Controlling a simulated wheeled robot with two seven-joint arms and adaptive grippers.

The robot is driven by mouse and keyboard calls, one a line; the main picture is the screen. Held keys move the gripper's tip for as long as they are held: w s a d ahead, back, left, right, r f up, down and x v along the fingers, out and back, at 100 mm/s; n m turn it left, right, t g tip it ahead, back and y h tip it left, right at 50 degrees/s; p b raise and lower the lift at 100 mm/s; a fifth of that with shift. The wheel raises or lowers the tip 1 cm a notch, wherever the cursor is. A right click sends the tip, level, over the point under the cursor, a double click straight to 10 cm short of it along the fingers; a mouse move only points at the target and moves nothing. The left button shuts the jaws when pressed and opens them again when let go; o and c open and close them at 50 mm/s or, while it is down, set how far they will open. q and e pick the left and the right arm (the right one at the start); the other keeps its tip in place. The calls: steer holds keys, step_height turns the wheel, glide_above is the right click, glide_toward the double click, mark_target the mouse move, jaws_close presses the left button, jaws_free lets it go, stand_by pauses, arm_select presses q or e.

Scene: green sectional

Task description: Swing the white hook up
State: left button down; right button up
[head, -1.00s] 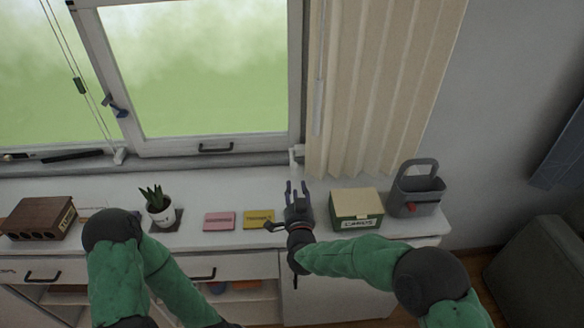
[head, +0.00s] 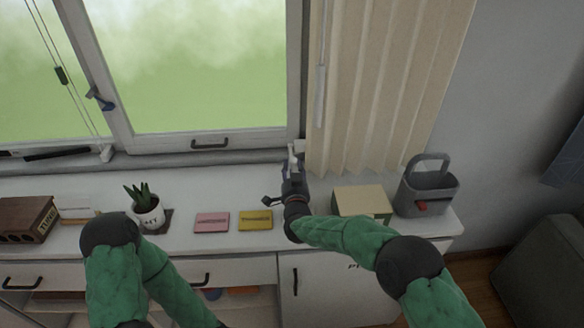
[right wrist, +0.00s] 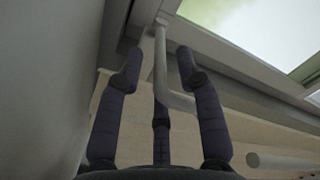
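The white hook (head: 295,151) is at the lower right corner of the window frame, beside the curtain. In the right wrist view the hook (right wrist: 161,65) is a pale bar that hangs down and bends to the right at its lower end. My right gripper (head: 292,166) is at the hook, partly hiding its lower part. In the right wrist view this gripper (right wrist: 157,62) is open, with one finger on each side of the hook's bar and a gap to both. I cannot tell whether the third finger behind touches it. My left gripper is out of view.
The white cabinet top (head: 200,184) holds a brown box (head: 24,222), a potted plant (head: 147,211), a pink card (head: 211,222), a yellow card (head: 255,220), a green-and-cream box (head: 362,201) and a grey caddy (head: 426,192). The curtain (head: 385,90) hangs close right of the hook.

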mark_target(291, 149)
steer(key=shift+w, duration=1.2)
steer(key=shift+c, duration=0.3)
jaws_close()
steer(key=shift+r+p, duration=0.3)
steer(key=shift+p, duration=0.3)
steer(key=r+g+p, duration=0.1)
steer(key=g+p, duration=0.1)
steer(key=p, duration=0.5)
steer(key=w+r+g+p, duration=0.1)
steer(key=r+g+p, duration=0.1)
steer(key=p, duration=0.6)
steer(key=r+g+p, duration=0.1)
steer(key=g+p, duration=0.1)
steer(key=p, duration=0.5)
steer(key=shift+w+r+g, duration=0.15)
steer(key=shift+r+g, duration=0.15)
steer(key=shift+r, duration=0.05)
steer(key=shift+w+g+p, duration=0.1)
steer(key=shift+g+p, duration=0.2)
steer(key=shift+p, duration=1)
